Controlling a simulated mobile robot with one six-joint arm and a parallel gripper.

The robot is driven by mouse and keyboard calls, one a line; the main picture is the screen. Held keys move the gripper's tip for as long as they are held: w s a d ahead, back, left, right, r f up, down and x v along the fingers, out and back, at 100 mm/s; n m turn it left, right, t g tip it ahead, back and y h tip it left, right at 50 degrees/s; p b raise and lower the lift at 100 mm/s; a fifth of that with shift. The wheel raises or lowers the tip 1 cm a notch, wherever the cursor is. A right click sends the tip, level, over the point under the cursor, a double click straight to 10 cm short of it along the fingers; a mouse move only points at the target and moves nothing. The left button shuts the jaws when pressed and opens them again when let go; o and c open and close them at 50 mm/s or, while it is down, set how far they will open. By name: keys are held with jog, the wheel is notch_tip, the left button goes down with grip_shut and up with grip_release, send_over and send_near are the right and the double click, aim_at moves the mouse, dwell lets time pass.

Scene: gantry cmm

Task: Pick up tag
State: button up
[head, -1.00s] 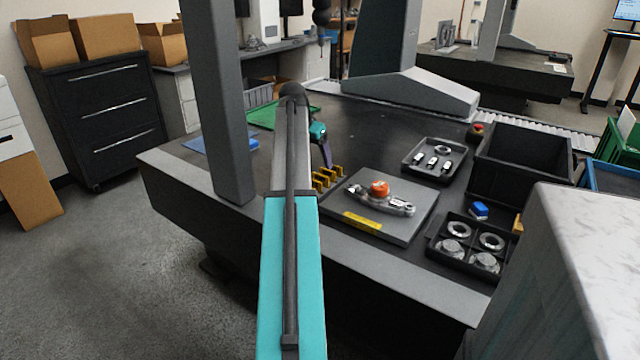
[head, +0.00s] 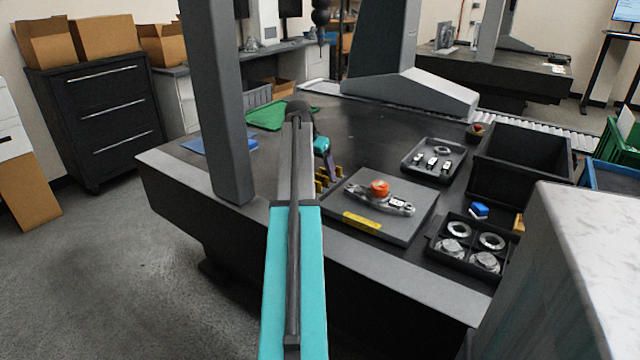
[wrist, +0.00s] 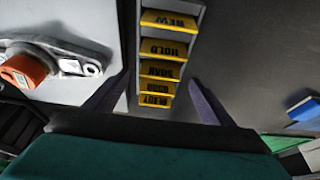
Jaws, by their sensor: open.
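Several yellow tags with black lettering (wrist: 168,49) stand in a row in a narrow grey holder (wrist: 197,8). One reads HOLD; the lettering on the nearest ones is hard to read. In the head view the tags (head: 321,182) are at the left edge of the grey plate, partly hidden by my gripper. My gripper (wrist: 158,76) is open, with one dark finger on each side of the tag row in the wrist view. Nothing is held between the fingers. In the head view my gripper (head: 330,172) is right over the tags; I cannot tell if it touches them.
A grey plate (head: 410,228) carries a metal part (head: 395,205) with an orange knob (head: 380,188), close beside the tags. Trays of parts (head: 432,160) and a black bin (head: 485,165) stand to the right. A grey column (head: 218,100) rises on the left.

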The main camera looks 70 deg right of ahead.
jog(key=shift+x, duration=1.7)
jog(key=shift+s, duration=0.1)
jog(key=c, duration=1.1)
